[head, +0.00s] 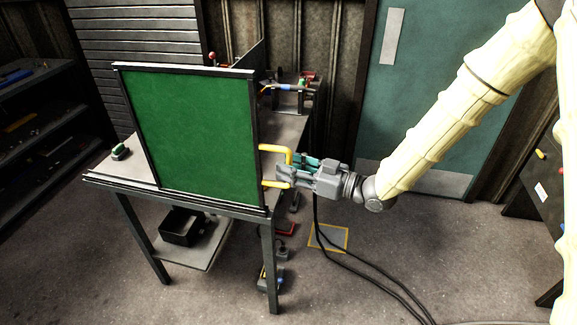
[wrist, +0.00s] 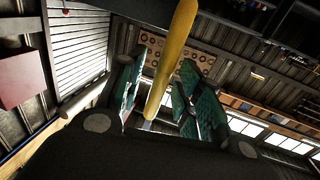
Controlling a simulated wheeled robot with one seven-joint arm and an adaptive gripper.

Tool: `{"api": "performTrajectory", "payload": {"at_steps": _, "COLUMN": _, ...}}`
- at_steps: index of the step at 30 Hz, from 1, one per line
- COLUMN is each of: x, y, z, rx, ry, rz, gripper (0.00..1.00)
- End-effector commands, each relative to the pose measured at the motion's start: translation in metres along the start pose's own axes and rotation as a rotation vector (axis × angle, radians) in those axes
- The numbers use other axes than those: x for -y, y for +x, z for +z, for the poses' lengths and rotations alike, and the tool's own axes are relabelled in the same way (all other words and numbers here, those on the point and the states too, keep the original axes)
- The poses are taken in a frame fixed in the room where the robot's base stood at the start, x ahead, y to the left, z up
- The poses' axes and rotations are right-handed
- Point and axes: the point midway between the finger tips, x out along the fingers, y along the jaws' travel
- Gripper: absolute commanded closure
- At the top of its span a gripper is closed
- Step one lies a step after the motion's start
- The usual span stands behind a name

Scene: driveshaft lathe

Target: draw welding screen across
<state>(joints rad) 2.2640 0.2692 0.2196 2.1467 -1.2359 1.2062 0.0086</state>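The welding screen (head: 200,130) is a green panel in a dark frame, standing upright along the front of the metal table (head: 236,209). A yellow U-shaped handle (head: 275,148) sticks out from its right edge. My gripper (head: 285,172) is at this handle, coming from the right, and hides part of its upright bar. In the wrist view the yellow handle bar (wrist: 172,62) runs between the two teal finger pads of my gripper (wrist: 158,92). The pads stand apart with gaps showing beside the bar, so my gripper looks open around it.
A small green-topped item (head: 120,152) lies on the table's left end. A black bin (head: 181,226) sits on the lower shelf. Dark cables (head: 345,259) hang to the floor below my arm. Dark shelving (head: 40,120) stands at left, a teal door (head: 425,100) behind.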

Motion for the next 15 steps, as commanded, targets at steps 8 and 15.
{"api": "performTrajectory", "payload": {"at_steps": 8, "x": -0.001, "y": -0.043, "z": 0.000, "rx": 0.000, "ry": 0.001, "rz": 0.003, "gripper": 0.65}}
{"api": "performTrajectory", "payload": {"at_steps": 15, "x": -0.001, "y": -0.085, "z": 0.000, "rx": -0.001, "ry": 0.001, "rz": 0.002, "gripper": 0.65}}
